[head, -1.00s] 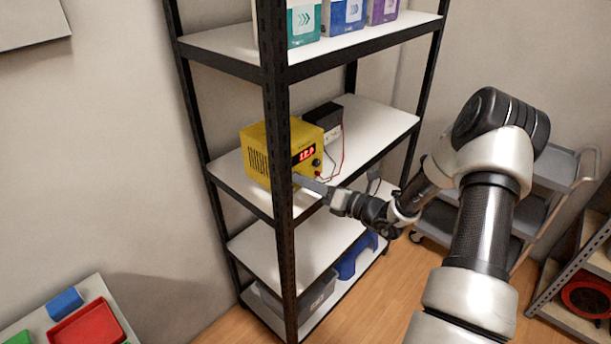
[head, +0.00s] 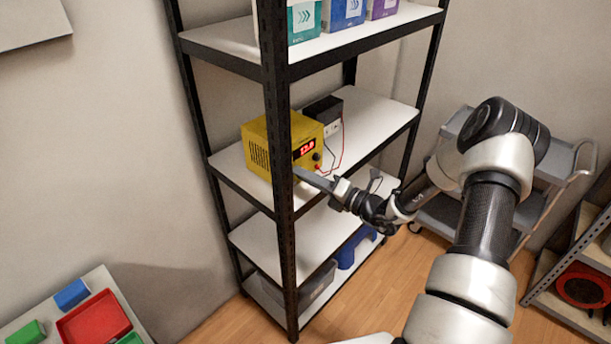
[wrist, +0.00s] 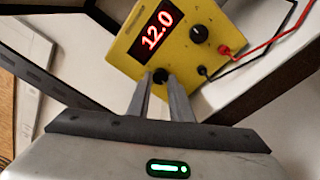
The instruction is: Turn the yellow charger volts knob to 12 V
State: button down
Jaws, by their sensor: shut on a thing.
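The yellow charger (head: 257,148) stands on the middle shelf, its front panel facing my arm. In the wrist view the charger (wrist: 183,60) shows a lit display (wrist: 157,31) reading 12.0. A black knob (wrist: 160,75) sits below the display, between my fingertips. My gripper (wrist: 161,84) is shut on this knob; the fingers partly hide it. A second black knob (wrist: 199,34), with a small mark like an A, is to the upper right, apart from my fingers. In the head view my gripper (head: 299,172) reaches the lower front of the charger, partly behind the shelf post.
Red and black leads (wrist: 250,46) plug into the panel right of the knob. A black box (head: 323,110) stands behind the charger. The black shelf post (head: 279,200) is close to my fingers. A grey cart (head: 560,160) stands at right.

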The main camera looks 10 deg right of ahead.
jog(key=c, duration=1.6)
grip_release()
jog(key=b+v, duration=0.1)
jog(key=v, duration=1.6)
jog(key=shift+s+d+f, duration=0.1)
jog(key=shift+s+d, duration=0.05)
jog(key=shift+d, duration=0.1)
